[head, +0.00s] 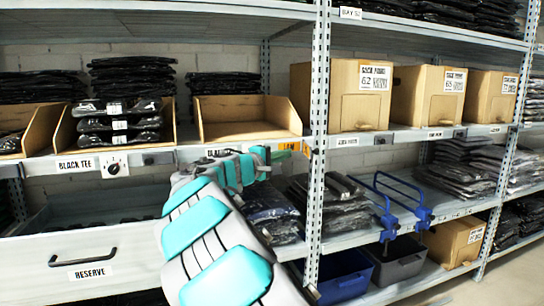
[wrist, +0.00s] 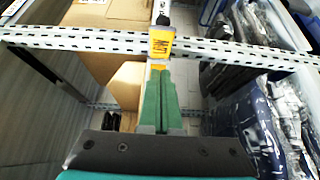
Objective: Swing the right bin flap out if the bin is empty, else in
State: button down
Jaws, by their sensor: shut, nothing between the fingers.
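The right bin (head: 250,135) is an open cardboard bin on the middle shelf. Its visible floor is bare and no garments show inside. A small yellow-orange flap (head: 307,150) sits at the shelf edge by its right front corner. In the wrist view the yellow flap (wrist: 161,43) carries dark lettering that looks like "LOW", just beyond my fingertips. My gripper (head: 284,148) has green fingers, shut and empty, in front of the shelf edge close to the flap. In the wrist view my gripper (wrist: 160,75) points at the flap; I cannot tell whether they touch.
A bin of folded black packs (head: 118,125) stands to the left, above a "BLACK TEE" label and a dial (head: 115,169). A perforated upright (head: 319,120) stands just right of the flap. Cartons (head: 360,98) are beyond it. Bagged garments (head: 335,205) lie on the shelf below.

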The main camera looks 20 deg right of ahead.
aim_at(309, 153)
jog(key=shift+s+d, duration=0.2)
jog(key=shift+d, duration=0.85)
jog(key=shift+s+d, duration=0.2)
jog(key=shift+d, duration=0.85)
jog(key=shift+s+d+f+n+t+y+b, duration=0.2)
jog(key=shift+d+n+t+y+b, duration=0.25)
jog(key=shift+b, duration=0.55)
jog(key=shift+s+d+n+t+y+b, duration=0.25)
jog(key=shift+d+n+t+y+b, duration=0.35)
jog(key=shift+t+b, duration=0.5)
jog(key=shift+s+r+n+y+b, duration=0.1)
jog(key=shift+r+n+y+b, duration=0.2)
jog(key=shift+y+b, duration=0.2)
jog(key=shift+t, duration=0.25)
